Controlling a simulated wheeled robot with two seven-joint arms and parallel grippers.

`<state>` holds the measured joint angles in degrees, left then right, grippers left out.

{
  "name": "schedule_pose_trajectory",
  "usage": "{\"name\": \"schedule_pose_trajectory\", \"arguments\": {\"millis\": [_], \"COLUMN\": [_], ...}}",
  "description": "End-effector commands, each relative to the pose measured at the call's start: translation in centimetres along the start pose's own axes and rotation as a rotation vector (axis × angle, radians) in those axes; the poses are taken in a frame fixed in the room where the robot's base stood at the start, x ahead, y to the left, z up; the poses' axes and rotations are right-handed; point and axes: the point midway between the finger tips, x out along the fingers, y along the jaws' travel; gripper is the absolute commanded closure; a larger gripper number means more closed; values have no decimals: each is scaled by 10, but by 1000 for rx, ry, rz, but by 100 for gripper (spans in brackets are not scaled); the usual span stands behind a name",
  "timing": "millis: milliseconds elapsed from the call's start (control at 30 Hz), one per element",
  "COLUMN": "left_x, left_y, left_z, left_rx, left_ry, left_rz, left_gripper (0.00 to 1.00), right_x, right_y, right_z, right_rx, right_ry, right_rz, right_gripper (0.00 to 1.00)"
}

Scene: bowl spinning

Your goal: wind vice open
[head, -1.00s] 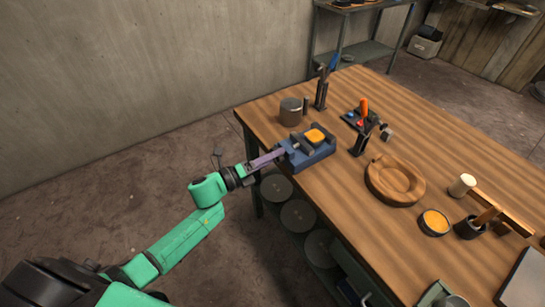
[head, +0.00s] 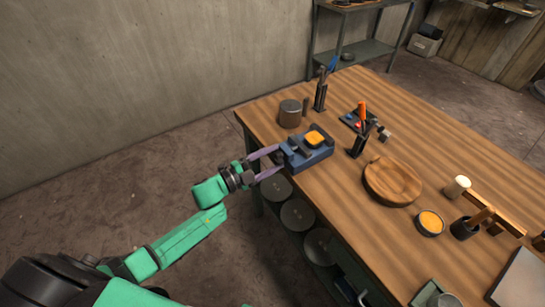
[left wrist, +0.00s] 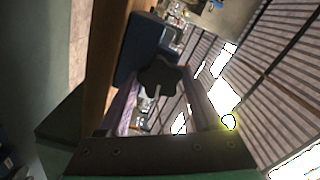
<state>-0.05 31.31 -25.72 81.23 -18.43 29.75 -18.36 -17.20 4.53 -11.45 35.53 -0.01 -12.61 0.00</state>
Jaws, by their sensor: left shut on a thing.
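The blue vice (head: 311,153) sits at the near left edge of the wooden workbench, with a yellow-orange piece (head: 314,138) at its top. My left gripper (head: 279,161) reaches it from the left, its two purple fingers on either side of the vice's end. In the left wrist view the dark lobed knob (left wrist: 160,82) of the vice lies between the fingers, in front of the blue vice body (left wrist: 146,47). The gripper is shut on this knob. In the head view the knob is mostly hidden by the fingers. My right gripper is not in view.
A grey-brown cylinder (head: 290,113) and an upright dark tool holder (head: 320,96) stand behind the vice. A round wooden piece (head: 393,181), an orange-handled tool (head: 361,128) and a yellow-filled tin (head: 430,222) are to the right. Open floor lies left of the bench.

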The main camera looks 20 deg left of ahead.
Motion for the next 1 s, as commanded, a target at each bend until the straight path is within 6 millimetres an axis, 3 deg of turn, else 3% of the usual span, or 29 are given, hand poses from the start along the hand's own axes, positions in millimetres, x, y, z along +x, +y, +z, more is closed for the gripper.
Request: {"name": "schedule_pose_trajectory", "arguments": {"millis": [1000], "left_x": [0], "left_y": [0], "left_z": [0], "left_rx": [-961], "left_ry": [-4], "left_rz": [2], "left_gripper": [89], "right_x": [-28], "right_y": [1], "right_z": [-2], "right_rx": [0], "right_ry": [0], "right_rz": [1], "right_gripper": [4]}}
